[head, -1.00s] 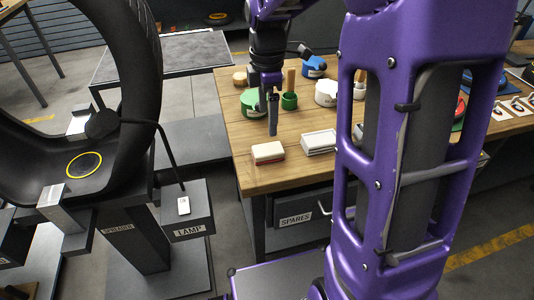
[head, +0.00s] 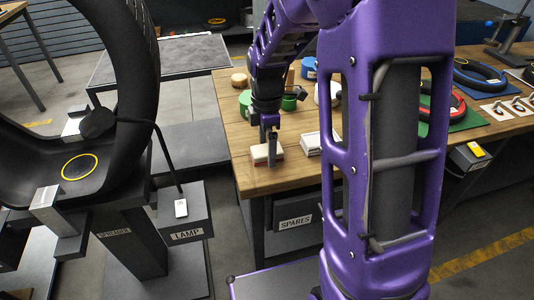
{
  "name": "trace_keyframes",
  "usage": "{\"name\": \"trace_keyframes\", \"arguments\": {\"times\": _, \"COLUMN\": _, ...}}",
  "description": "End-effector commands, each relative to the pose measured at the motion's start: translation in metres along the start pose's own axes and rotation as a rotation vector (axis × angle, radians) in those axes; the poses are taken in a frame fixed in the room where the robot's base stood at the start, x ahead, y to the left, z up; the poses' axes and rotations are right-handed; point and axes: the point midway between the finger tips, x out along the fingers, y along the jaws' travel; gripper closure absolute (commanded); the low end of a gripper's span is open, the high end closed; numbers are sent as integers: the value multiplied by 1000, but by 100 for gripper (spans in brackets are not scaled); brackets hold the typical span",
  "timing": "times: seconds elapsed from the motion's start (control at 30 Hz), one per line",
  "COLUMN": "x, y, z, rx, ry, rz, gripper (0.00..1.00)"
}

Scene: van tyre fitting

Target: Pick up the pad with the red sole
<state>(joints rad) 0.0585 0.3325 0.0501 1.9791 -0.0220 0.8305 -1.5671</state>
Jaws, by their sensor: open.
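The pad with the red sole (head: 259,153) is a cream block with a thin red-brown underside, lying near the front left corner of the wooden workbench (head: 243,178). My gripper (head: 272,158) is open and points down at the pad, covering part of its right half in the head view. I cannot tell whether the fingers are around the pad or touching it. A second white pad (head: 311,144) with a darker underside lies just to the right, partly hidden by my arm.
Green and blue containers (head: 309,68) and a round wooden piece (head: 239,80) stand farther back on the bench. A large tyre (head: 125,65) on a spreader stands at left. My arm hides much of the bench's middle.

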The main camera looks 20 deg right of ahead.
Motion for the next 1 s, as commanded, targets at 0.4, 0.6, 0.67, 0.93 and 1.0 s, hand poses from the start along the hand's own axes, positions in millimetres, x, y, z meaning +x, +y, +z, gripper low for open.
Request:
{"name": "trace_keyframes", "arguments": {"times": 0.4, "x": 0, "y": 0, "z": 0, "rx": 0, "ry": 0, "rz": 0, "gripper": 67}}
{"name": "trace_keyframes", "arguments": {"times": 0.6, "x": 0, "y": 0, "z": 0, "rx": 0, "ry": 0, "rz": 0, "gripper": 90}}
{"name": "trace_keyframes", "arguments": {"times": 0.67, "x": 0, "y": 0, "z": 0, "rx": 0, "ry": 0, "rz": 0, "gripper": 90}}
{"name": "trace_keyframes", "arguments": {"times": 0.93, "x": -23, "y": 1, "z": 0, "rx": 0, "ry": 0, "rz": 3, "gripper": 90}}
{"name": "trace_keyframes", "arguments": {"times": 1.0, "x": -38, "y": 1, "z": 0, "rx": 1, "ry": 0, "rz": 5, "gripper": 90}}
